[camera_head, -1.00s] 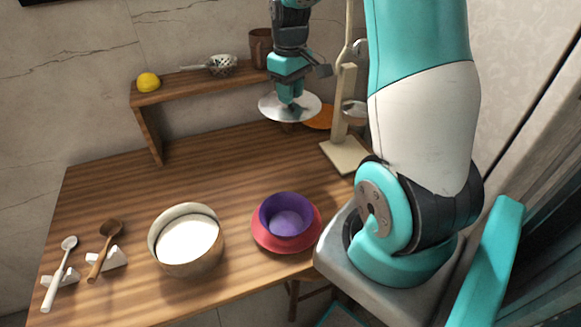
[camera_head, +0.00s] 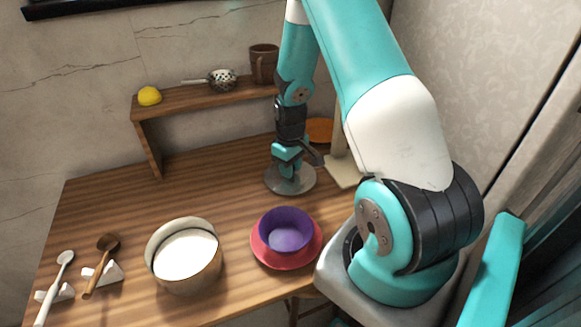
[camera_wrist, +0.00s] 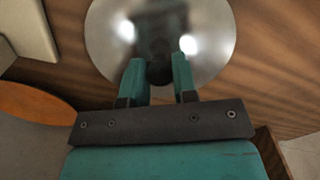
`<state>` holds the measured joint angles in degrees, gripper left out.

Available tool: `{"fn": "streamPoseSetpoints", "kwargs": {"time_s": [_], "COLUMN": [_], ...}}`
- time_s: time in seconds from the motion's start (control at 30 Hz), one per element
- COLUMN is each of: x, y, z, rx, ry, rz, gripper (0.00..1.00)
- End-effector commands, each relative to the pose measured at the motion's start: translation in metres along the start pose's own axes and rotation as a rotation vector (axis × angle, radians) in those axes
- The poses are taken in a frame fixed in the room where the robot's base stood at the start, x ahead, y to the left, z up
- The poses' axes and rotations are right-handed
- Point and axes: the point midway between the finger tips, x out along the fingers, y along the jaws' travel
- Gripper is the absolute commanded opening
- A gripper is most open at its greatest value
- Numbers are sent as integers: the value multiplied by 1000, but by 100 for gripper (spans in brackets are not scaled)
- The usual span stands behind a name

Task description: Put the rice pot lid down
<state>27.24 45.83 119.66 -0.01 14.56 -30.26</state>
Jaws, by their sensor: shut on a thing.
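The rice pot lid (camera_head: 300,184) is a round, shiny metal disc at the back right of the wooden counter, behind the purple bowl. My gripper (camera_head: 287,172) is above it, pointing down and shut on its knob. In the wrist view the lid (camera_wrist: 215,35) fills the top middle, and the fingertips of my gripper (camera_wrist: 158,75) close around its dark knob. The lid is at or very near the counter surface; I cannot tell whether it touches. The pot (camera_head: 187,262), filled with white rice, stands open at the front left of centre.
A purple bowl (camera_head: 286,229) sits on a red plate (camera_head: 258,250). A wooden spoon (camera_head: 100,265) and a white spoon (camera_head: 55,285) lie on rests at left. A shelf (camera_head: 195,97) holds a lemon, strainer and mug. A pale stand (camera_head: 343,172) is right of the lid.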

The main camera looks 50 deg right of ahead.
Motion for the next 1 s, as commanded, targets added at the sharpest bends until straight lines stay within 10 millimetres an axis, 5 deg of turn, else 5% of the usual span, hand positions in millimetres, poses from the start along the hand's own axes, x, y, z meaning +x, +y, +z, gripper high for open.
{"fn": "streamPoseSetpoints", "kwargs": {"time_s": [0.33,0.37,0.47,0.77,1.0], "x": [4,4,3,1,-33], "y": [0,0,0,0,1], "z": [0,0,0,0,-2], "rx": [0,0,0,0,0], "ry": [1,1,1,1,6], "rz": [1,1,1,1,4], "gripper": [10,29,52,52,52]}}
